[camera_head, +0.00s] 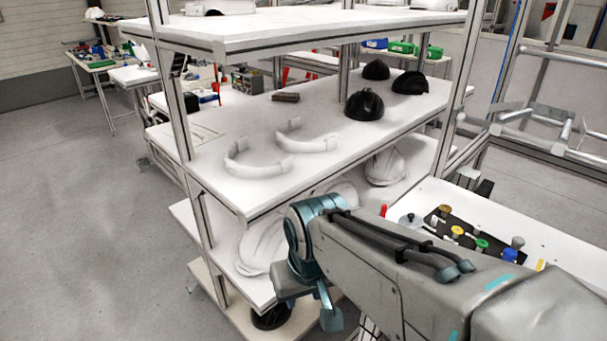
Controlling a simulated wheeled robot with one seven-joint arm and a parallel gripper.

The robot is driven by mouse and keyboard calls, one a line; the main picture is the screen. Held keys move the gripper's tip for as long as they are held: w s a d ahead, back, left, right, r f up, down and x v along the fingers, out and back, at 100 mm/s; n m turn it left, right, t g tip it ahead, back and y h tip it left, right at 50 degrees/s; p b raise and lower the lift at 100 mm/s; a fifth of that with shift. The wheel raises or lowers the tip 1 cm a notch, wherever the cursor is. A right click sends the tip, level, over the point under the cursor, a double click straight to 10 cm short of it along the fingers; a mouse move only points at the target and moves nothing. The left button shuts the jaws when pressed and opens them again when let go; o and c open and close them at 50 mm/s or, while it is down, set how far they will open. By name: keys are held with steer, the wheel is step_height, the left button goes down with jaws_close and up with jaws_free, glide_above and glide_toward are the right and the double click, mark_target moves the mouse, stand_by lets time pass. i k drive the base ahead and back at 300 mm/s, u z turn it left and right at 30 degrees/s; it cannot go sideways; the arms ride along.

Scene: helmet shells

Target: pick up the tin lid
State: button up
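A round silver-grey piece with a dark knob, which looks like the tin lid (410,221), lies on the white tabletop (478,208) at the right, near its left edge. It is small in the picture. My arm stretches across the lower right, in front of part of that table. My gripper (328,308) points down at the arm's teal end, left of the lid and well apart from it, in front of the shelf rack. Its fingers are small and partly hidden, so I cannot tell whether they are open.
Coloured knobs (481,245) stand on a dark plate beside the lid; a red piece (383,211) is to its left. The shelf rack (205,225) holds black shells (364,105), white helmets (385,167) and white bands (307,143). A metal frame rises behind the table. Floor at left is clear.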

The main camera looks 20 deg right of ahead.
mark_target(411, 221)
steer(key=k, duration=0.5)
steer(key=z, duration=0.85)
steer(key=i, duration=0.4)
steer(key=z, duration=0.4)
